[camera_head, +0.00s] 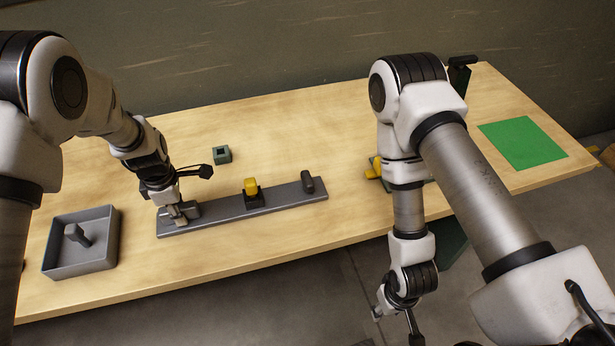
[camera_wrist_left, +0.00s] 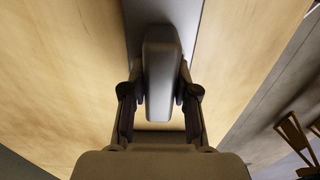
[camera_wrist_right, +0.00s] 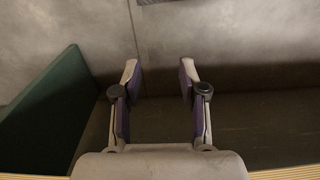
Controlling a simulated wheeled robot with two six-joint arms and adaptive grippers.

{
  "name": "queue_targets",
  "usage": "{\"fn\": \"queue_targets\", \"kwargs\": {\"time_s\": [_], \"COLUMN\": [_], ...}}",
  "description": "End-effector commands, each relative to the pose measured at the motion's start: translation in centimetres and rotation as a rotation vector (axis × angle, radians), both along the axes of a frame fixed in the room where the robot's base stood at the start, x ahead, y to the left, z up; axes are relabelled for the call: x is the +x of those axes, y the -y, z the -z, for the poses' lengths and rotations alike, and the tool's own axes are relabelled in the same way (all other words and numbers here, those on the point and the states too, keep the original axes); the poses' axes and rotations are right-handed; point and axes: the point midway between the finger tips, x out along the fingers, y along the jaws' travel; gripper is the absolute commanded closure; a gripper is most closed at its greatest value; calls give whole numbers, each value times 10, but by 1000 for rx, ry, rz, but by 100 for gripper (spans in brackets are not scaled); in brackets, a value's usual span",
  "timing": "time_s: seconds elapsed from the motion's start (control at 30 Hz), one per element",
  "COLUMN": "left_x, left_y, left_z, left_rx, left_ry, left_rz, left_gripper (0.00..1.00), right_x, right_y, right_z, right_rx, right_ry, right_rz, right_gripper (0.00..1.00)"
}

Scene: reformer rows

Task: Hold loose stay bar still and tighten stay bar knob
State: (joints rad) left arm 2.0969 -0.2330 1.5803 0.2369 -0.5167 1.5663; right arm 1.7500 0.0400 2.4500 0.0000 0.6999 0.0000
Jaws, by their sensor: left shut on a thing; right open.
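A long grey plate (camera_head: 245,210) lies on the table with fittings along it. My left gripper (camera_head: 179,214) is at the plate's left end. It is shut on a grey bar-shaped piece (camera_wrist_left: 162,75) there, with one finger on each side in the left wrist view. I cannot tell if this piece is the stay bar or its knob. A yellow knob (camera_head: 250,185) on a black base stands mid-plate. A dark rounded peg (camera_head: 307,182) stands at the plate's right end. My right gripper (camera_wrist_right: 158,80) is open and empty, low beyond the table's front edge.
A grey tray (camera_head: 112,245) holding a dark bolt-like piece (camera_head: 77,235) is at the left. A green mat (camera_head: 522,142) lies at the right. My right arm partly hides a yellow part (camera_head: 373,173).

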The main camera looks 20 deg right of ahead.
Motion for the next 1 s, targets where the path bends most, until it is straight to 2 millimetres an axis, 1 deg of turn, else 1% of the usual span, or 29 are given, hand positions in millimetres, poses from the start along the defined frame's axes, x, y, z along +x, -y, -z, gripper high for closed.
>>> {"fn": "queue_targets", "kwargs": {"time_s": [0.07, 0.17, 0.27, 0.37, 0.4, 0.47, 0.5, 0.57, 0.67, 0.7, 0.73, 0.8, 0.87, 0.9, 1.0], "left_x": [0, 0, 0, 0, 0, 0, 0, 0, 0, 0, 0, 0, 0, 0, 0], "left_y": [0, 0, 0, 0, 0, 0, 0, 0, 0, 0, 0, 0, 0, 0, 0], "left_z": [0, 0, 0, 0, 0, 1, 1, 1, 1, 1, 1, 1, 1, 1, 1], "left_rx": [0, 0, 0, 0, 0, 0, 0, 0, 0, 0, 0, 0, 0, 0, 0], "left_ry": [-1, -1, -1, -1, -1, -1, -1, -1, -1, -1, -1, -1, -1, -1, -1], "left_rz": [0, 0, 0, 0, 0, 0, 0, 0, 0, 0, 0, 0, 0, 0, 0], "left_gripper": [100, 100, 100, 100, 100, 100, 100, 100, 100, 100, 100, 100, 100, 100, 100], "right_x": [2, 12, 34, 64, 78, 96, 107, 124, 147, 156, 166, 196, 221, 237, 272], "right_y": [0, -2, -5, -8, -9, -11, -12, -14, -16, -18, -21, -34, -45, -53, -72], "right_z": [0, 1, -1, -12, -20, -34, -45, -64, -102, -118, -125, -138, -152, -162, -189], "right_rx": [0, 1, -2, -16, -25, -42, -54, -76, -117, -135, -131, -107, -89, -76, -47], "right_ry": [-4, -25, -77, -154, -187, -237, -270, -317, -391, -420, -403, -325, -261, -220, -123], "right_rz": [0, -4, -12, -19, -20, -24, -23, -23, -18, -15, -16, -28, -42, -52, -78], "right_gripper": [45, 45, 45, 45, 45, 45, 45, 45, 45, 45, 45, 45, 45, 45, 45]}}
